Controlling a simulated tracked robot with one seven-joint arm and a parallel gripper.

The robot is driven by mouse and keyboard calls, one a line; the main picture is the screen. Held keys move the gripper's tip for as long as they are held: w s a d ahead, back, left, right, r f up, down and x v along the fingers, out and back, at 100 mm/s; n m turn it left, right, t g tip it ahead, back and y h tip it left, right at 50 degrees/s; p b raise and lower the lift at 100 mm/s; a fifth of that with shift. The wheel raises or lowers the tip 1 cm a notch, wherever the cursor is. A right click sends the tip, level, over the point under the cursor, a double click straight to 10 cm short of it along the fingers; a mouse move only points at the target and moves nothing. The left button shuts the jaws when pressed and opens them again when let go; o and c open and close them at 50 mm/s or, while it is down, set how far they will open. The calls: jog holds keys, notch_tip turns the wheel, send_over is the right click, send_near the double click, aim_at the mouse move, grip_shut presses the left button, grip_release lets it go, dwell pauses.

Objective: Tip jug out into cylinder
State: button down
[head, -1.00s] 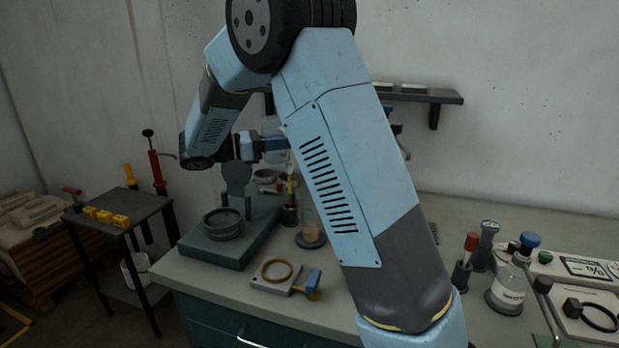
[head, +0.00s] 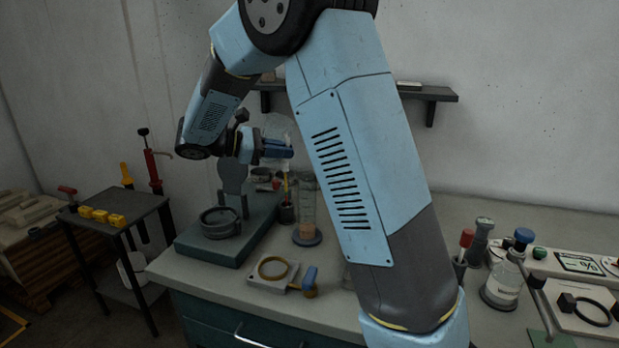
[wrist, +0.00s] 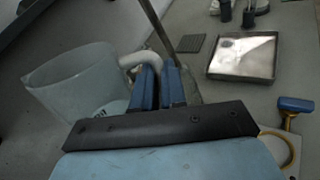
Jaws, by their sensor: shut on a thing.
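The translucent jug (wrist: 75,85) is at the left of the wrist view, its pale handle between the blue fingers of my gripper (wrist: 160,85). My gripper is shut on that handle and holds the jug above the bench. In the head view my gripper (head: 285,149) is above and slightly left of the clear cylinder (head: 307,205), and the jug is too faint there to judge its tilt or contents. The cylinder stands upright on a round dark base on the bench, with a brownish tint or marking in its lower part.
A green-based stand with a dark ring (head: 220,222) is left of the cylinder. A cup of tools (head: 286,212) stands close by it. A plate with a yellow ring (head: 273,269) lies in front. The wrist view shows a shiny metal tray (wrist: 243,57). A labelled bottle (head: 503,285) stands at right.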

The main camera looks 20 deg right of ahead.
aim_at(282, 161)
jog(key=f+m+y, duration=0.1)
jog(key=t+y+p, duration=0.1)
jog(key=s+d+f+m+y, duration=0.1)
jog(key=shift+f+m+p, duration=0.3)
dwell(0.3)
jog(key=shift+w+a+r+m+t+y+p, duration=0.2)
jog(key=shift+m+t+y+p, duration=0.4)
jog(key=shift+p, duration=0.5)
jog(key=shift+w+a+f+t+y+p, duration=0.25)
jog(key=shift+f+t+y+p, duration=0.3)
jog(key=shift+p, duration=0.45)
jog(key=shift+w+a+r+m+t+y+p, duration=0.15)
jog(key=shift+m+t+y+p, duration=0.1)
jog(key=shift+m+t+p, duration=0.35)
dwell(0.7)
jog(key=shift+r+m+t+y, duration=0.3)
jog(key=shift+m+t+y, duration=0.1)
jog(key=shift+y, duration=0.1)
dwell(1.5)
jog(key=shift+f+m+t+y, duration=0.3)
jog(key=shift+t, duration=0.05)
dwell(1.4)
